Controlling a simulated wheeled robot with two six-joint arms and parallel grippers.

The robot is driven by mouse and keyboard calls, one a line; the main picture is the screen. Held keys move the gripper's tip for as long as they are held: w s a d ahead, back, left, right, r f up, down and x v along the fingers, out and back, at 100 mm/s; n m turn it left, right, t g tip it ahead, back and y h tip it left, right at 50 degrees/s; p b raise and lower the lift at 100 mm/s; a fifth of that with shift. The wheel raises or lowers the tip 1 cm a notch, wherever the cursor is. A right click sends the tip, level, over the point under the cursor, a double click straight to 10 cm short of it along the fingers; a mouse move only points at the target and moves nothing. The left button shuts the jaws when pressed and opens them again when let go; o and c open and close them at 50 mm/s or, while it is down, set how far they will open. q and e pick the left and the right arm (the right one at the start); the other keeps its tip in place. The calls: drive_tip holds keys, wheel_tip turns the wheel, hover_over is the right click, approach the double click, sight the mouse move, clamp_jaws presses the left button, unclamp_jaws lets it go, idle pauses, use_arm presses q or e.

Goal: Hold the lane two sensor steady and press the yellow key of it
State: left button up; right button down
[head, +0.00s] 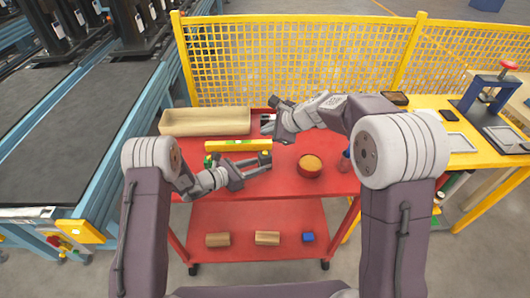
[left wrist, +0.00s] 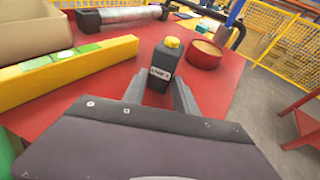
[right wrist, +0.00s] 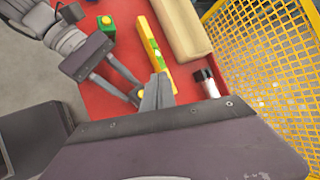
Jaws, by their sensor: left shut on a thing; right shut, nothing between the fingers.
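The sensor (left wrist: 157,75) is a small dark box with a yellow key (left wrist: 172,42) on top and a white label too small to read surely. My left gripper (left wrist: 158,92) is shut on its sides and holds it upright over the red table. In the head view the yellow key (head: 265,153) shows at the tips of my left gripper (head: 262,165). My right gripper (head: 268,124) is shut and empty, behind the sensor and apart from it.
A yellow spirit level (head: 238,146) lies left of the sensor, with a tan tray (head: 205,121) behind. A green block with a yellow top (right wrist: 106,22) stands nearby. A red round bowl (head: 309,168) is to the right. A yellow mesh fence (head: 290,65) closes the back.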

sight(267, 154)
drive_tip(key=shift+f, duration=3.1)
drive_tip(key=shift+f, duration=0.4)
drive_tip(key=shift+f, duration=0.45)
idle(0.9)
idle(0.6)
drive_tip(key=shift+r, duration=0.85)
drive_tip(key=shift+r, duration=0.1)
drive_tip(key=shift+r, duration=2.45)
